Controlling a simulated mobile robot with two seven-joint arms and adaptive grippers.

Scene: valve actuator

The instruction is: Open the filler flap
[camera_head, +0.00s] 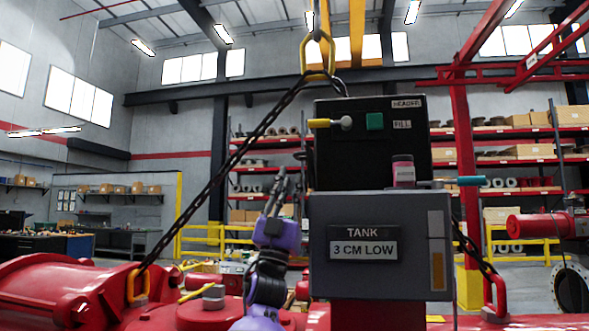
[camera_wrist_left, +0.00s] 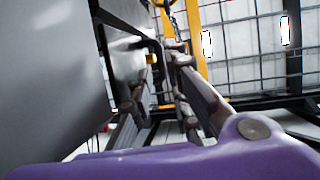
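A grey tank box (camera_head: 380,280) fills the centre right of the head view, with a plate reading "TANK 3 CM LOW" (camera_head: 363,243). A black header box (camera_head: 338,160) stands above and behind it, with a "FILL" label. A teal-ended handle (camera_head: 472,181) sticks out at the right of the tank's top; I cannot tell whether it belongs to the filler flap. My left gripper (camera_head: 278,188) points up, left of the tank and apart from it. In the left wrist view its fingers (camera_wrist_left: 155,72) are spread with nothing between them. My right gripper does not show.
A jar with a pink label (camera_head: 403,172) stands on the tank's top. The header has a yellow-tipped lever (camera_head: 328,123) and a green square (camera_head: 374,121). A black chain (camera_head: 225,180) slants down left from a yellow hook (camera_head: 318,52). Red machinery (camera_head: 60,290) lies at lower left.

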